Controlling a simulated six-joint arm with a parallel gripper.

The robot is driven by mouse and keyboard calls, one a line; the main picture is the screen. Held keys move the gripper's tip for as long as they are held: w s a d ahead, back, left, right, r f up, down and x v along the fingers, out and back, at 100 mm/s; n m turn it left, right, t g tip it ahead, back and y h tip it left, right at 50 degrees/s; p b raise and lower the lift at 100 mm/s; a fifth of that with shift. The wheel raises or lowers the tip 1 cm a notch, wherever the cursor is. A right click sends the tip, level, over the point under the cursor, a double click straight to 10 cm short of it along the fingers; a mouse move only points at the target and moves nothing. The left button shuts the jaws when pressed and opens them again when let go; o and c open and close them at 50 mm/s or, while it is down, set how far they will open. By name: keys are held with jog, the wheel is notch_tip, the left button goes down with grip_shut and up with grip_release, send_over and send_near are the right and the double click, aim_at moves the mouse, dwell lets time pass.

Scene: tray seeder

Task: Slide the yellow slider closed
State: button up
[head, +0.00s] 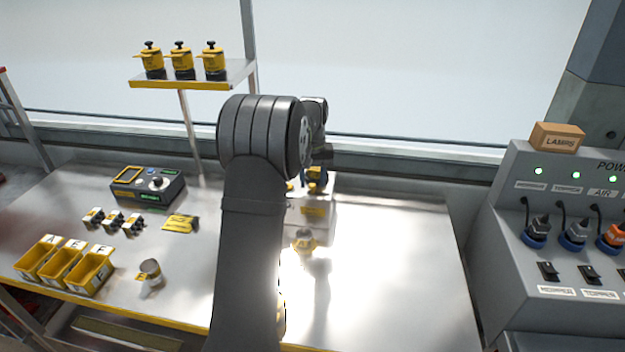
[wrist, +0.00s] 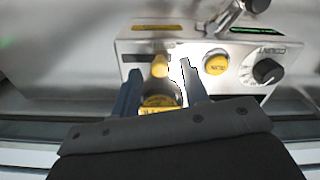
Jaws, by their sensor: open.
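In the wrist view a pale machine panel (wrist: 200,82) carries a dark slot (wrist: 135,58). The yellow slider (wrist: 160,66) stands as a small knob toward the right part of that slot. My gripper (wrist: 158,68) is open, with one finger on each side of the slider; I cannot tell if either finger touches it. A round yellow-and-dark part (wrist: 159,103) lies between the fingers, nearer the wrist, partly hidden. In the head view the machine (head: 312,218) is partly behind my arm, and my gripper (head: 316,182) is above it; the slider cannot be made out there.
Right of the slider on the panel are a yellow button (wrist: 215,62) and a black dial (wrist: 267,71). A yellow-topped part (head: 303,242) stands on the table in front of the machine. Yellow bins (head: 90,271) are at left, a power panel (head: 560,270) at right. The table's right side is clear.

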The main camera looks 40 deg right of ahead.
jog(key=shift+f, duration=0.2)
jog(key=shift+c, duration=0.2)
grip_shut()
jog(key=shift+s+d, duration=1.4)
jog(key=shift+o, duration=0.2)
grip_release()
